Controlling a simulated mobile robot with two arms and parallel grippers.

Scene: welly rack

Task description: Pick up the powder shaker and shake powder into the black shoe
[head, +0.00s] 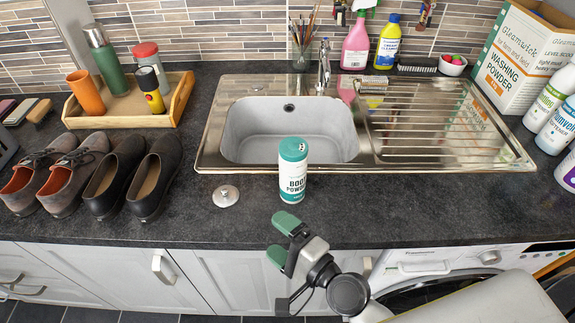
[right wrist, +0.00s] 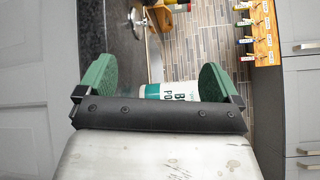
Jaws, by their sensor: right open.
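The powder shaker (head: 293,172) is a white and teal bottle with a green cap, labelled as boot powder. It stands upright on the dark counter in front of the sink. It also shows in the right wrist view (right wrist: 180,92), partly hidden behind my gripper's body. Black shoes (head: 152,180) stand as a pair at the left of the counter, beside a grey-brown pair (head: 62,178). My right gripper (head: 282,240) is open and empty, in front of the counter edge and short of the shaker. Its green fingertips show apart in the right wrist view (right wrist: 158,80). My left gripper is not in view.
A round metal plug (head: 226,196) lies left of the shaker. The steel sink and drainer (head: 440,135) are behind it. A wooden tray (head: 178,95) holds flasks and a cup. Washing powder (head: 525,60) and bottles stand at the right. The front counter strip is mostly clear.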

